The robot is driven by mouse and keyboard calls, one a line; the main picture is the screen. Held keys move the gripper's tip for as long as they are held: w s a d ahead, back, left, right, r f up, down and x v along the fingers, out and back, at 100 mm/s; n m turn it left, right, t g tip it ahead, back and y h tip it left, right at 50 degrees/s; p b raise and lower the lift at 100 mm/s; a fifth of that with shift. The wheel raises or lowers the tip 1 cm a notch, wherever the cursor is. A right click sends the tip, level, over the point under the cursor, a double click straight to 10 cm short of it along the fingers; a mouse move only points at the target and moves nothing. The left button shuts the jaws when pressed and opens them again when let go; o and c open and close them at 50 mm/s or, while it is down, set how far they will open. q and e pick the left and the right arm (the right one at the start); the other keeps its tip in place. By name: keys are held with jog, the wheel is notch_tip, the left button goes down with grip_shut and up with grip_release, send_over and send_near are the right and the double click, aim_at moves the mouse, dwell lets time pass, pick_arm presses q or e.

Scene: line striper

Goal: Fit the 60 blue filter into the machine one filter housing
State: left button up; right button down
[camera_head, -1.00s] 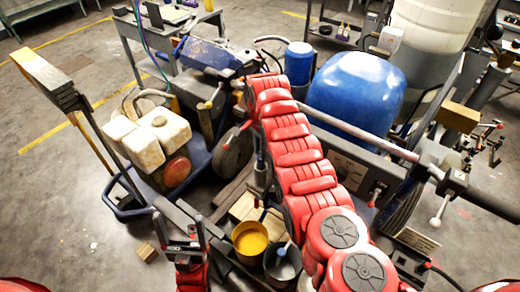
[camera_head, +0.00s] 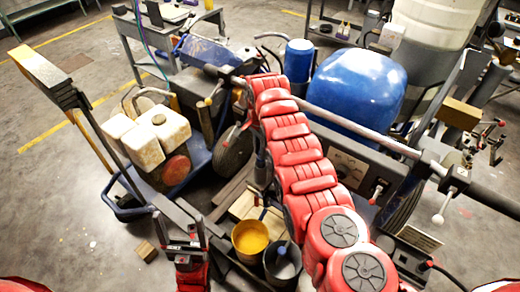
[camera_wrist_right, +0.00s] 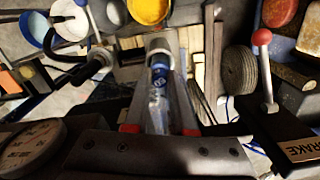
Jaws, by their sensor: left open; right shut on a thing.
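In the right wrist view, a clear cylinder with a blue band, taken to be the 60 blue filter (camera_wrist_right: 160,100), is held between the red-marked fingers of my right gripper (camera_wrist_right: 160,128). Its dark far end lies in front of a pale grey rounded part; I cannot tell whether they touch or whether that part is the filter housing. In the head view, my red right arm hides most of this gripper and the filter. My left gripper (camera_head: 181,222) is open and empty, low at the left of the yellow bucket. The machine carries a large blue tank (camera_head: 355,88).
A red-knobbed brake lever (camera_wrist_right: 262,38) and a wheel (camera_wrist_right: 240,70) are right of the filter.

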jog(key=shift+f+b, duration=1.55)
jog(key=shift+f, duration=0.4)
dwell(0.6)
jog(key=shift+c, duration=1.8)
grip_release()
jog(key=shift+r, duration=0.1)
jog(key=shift+r+p, duration=0.75)
jog(key=shift+r, duration=0.4)
jog(key=shift+r+p, duration=0.35)
jog(key=shift+r, duration=1.9)
